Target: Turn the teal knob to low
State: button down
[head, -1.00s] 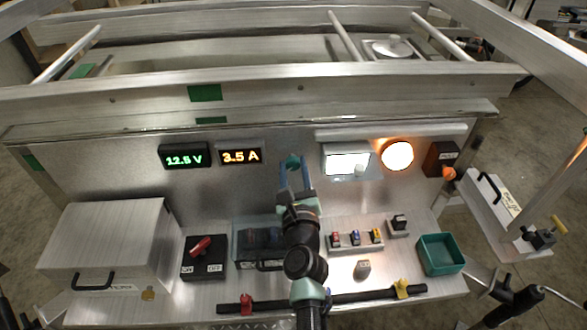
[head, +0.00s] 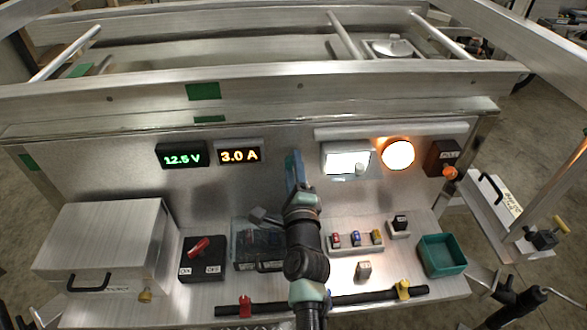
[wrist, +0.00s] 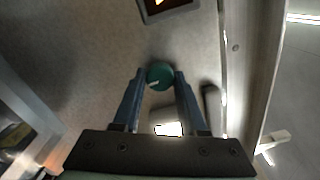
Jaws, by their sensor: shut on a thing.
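The teal knob (wrist: 160,74) is on the upright metal panel. In the wrist view it sits between the fingertips of my gripper (wrist: 160,79), with a pale pointer mark toward the lower left of its face. My gripper is shut on it. In the head view my gripper (head: 293,160) reaches the panel between the amber display and the white lit box, its fingers nearly edge-on, and it hides the knob. I cannot read any low marking. The amber display (head: 240,156) reads 3.0 A.
A green display (head: 182,156) reads 12.5 V. The white lit box (head: 347,160) and a glowing round lamp (head: 398,154) are right of my gripper. Below are a red-handled switch (head: 202,258), a row of small switches (head: 356,240) and a green tray (head: 441,256).

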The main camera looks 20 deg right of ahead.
jog(key=shift+a+n+b, duration=0.15)
jog(key=shift+n+b, duration=4.75)
jog(key=shift+n, duration=12.2)
jog(key=shift+c, duration=2.3)
grip_release()
